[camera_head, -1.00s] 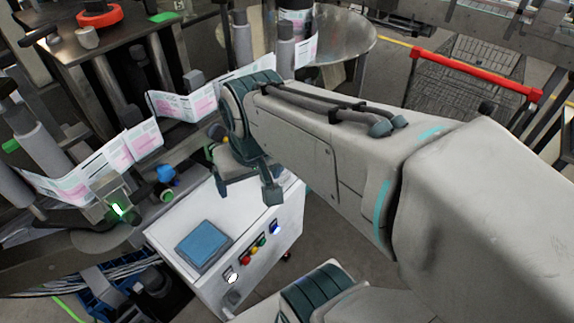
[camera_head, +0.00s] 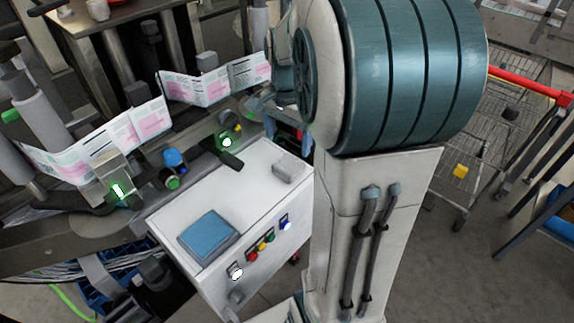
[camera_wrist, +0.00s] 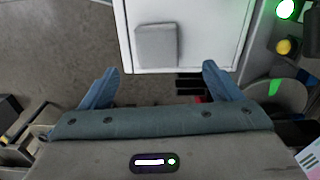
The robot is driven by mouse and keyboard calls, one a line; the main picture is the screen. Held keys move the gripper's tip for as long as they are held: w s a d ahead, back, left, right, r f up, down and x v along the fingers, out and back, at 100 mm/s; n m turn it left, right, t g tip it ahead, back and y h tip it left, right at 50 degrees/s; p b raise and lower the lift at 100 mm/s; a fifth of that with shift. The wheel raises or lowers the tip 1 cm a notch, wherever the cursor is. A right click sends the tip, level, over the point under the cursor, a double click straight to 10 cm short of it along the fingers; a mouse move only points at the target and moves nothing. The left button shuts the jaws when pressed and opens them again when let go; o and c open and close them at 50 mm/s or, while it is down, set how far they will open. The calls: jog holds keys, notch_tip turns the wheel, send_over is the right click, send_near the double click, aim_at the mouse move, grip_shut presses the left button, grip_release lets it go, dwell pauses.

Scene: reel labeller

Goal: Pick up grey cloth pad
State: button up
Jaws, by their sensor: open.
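The grey cloth pad (camera_head: 290,168) lies flat on the white cabinet top (camera_head: 255,195), near its back right edge. In the wrist view the pad (camera_wrist: 156,44) is a rounded grey square close to the cabinet's near edge. My gripper (camera_wrist: 160,67) is open and empty, with its two blue fingers spread wide. In that view the pad appears above the gap between the fingers and is not between them. In the head view my gripper is mostly hidden behind my arm, beyond the pad.
A blue square panel (camera_head: 208,236) sits on the cabinet's front left part. Coloured buttons (camera_head: 262,246) line its front face. A printed label web (camera_head: 215,84) and rollers stand behind. A green-lit sensor (camera_head: 227,142) and a blue knob (camera_head: 174,158) are beside the cabinet.

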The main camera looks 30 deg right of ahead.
aim_at(289, 163)
notch_tip(289, 163, down, 8)
jog(key=shift+s+f+p, duration=0.15)
jog(key=shift+f+p, duration=0.1)
jog(key=shift+p, duration=0.05)
jog(key=c, duration=1.1)
